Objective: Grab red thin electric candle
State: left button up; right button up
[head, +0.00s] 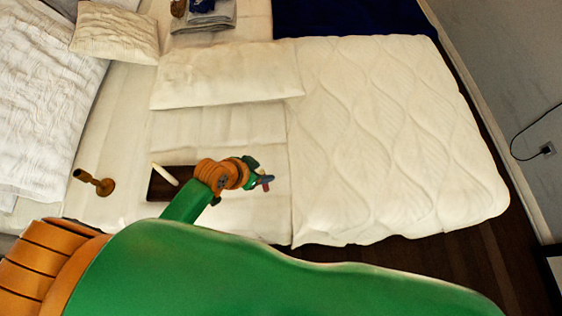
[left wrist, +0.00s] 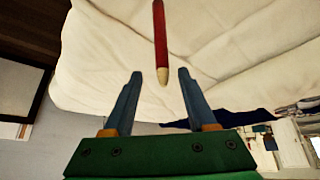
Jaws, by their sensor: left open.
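The red thin electric candle (left wrist: 159,35) shows at the top middle of the left wrist view, with its pale tip pointing down between the two blue fingers. My left gripper (left wrist: 159,76) is open, with a finger on either side of the tip's line and clear gaps to both. In the head view my left gripper (head: 263,180) is over the cream bed, right of a dark tray. A small reddish piece of the candle (head: 266,187) shows by its fingertips; the rest is hidden there. My right gripper is not in view.
A dark tray (head: 157,191) with a cream candle (head: 164,174) lies left of my gripper. A pillow (head: 225,75) lies behind, and a quilted cover (head: 390,140) fills the right side.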

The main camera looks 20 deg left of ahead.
pick_arm(q)
jog(key=shift+w+f, duration=0.15)
jog(key=shift+f, duration=0.3)
jog(key=f, duration=0.2)
jog(key=w+f+b, duration=0.1)
jog(key=shift+d+f, duration=0.1)
jog(key=shift+f, duration=0.3)
jog(key=shift+c, duration=0.9)
jog(key=shift+s+r, duration=0.15)
jog(key=shift+s, duration=0.2)
grip_shut()
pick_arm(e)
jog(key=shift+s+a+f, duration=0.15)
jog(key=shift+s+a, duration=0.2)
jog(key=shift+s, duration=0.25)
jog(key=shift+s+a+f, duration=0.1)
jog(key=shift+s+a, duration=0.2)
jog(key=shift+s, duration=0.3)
pick_arm(q)
jog(key=shift+w, duration=0.2)
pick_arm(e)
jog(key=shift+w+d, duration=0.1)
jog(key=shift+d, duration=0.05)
